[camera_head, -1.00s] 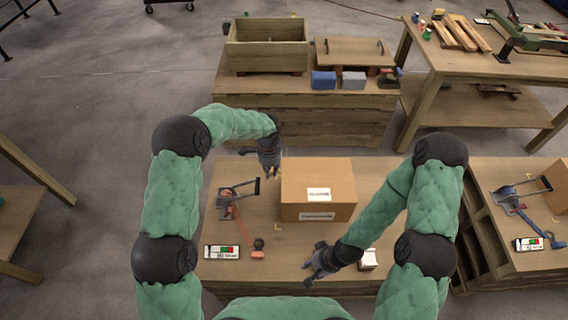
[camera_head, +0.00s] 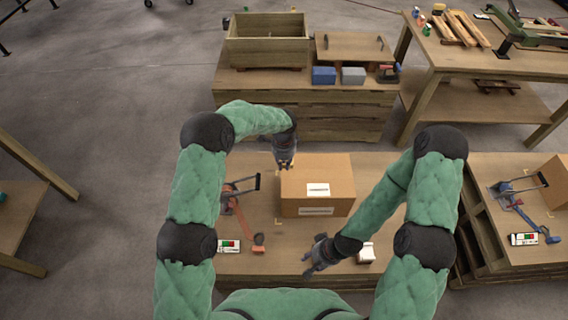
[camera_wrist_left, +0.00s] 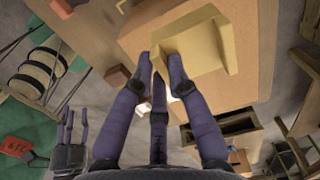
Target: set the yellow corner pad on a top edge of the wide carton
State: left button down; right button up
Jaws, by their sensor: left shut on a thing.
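The wide carton (camera_head: 318,182) stands closed on the bench, with white labels on its top and front; it also fills much of the left wrist view (camera_wrist_left: 258,60). The yellow corner pad (camera_wrist_left: 205,48) is at the fingertips of my left gripper (camera_wrist_left: 160,62), over the carton's top; whether it touches the carton I cannot tell. In the head view my left gripper (camera_head: 285,164) is at the carton's far left corner, fingers pointing down, and the pad is not distinguishable there. My right gripper (camera_head: 312,266) is low in front of the carton; its finger opening is unclear.
An orange-handled tool (camera_head: 240,218) lies left of the carton, near a small display device (camera_head: 229,246). A wooden crate (camera_head: 267,46) and blue and grey blocks sit on the cabinet behind.

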pick_arm(q)
jog(key=b, duration=0.3)
send_over(284, 181)
jog(key=shift+f, duration=2.4)
jog(key=shift+f+b, duration=1.5)
jog(key=shift+f, duration=0.75)
jog(key=c, duration=1.1)
grip_release()
jog(key=shift+c, duration=0.2)
notch_tip(284, 181, up, 12)
jog(key=shift+f, duration=0.1)
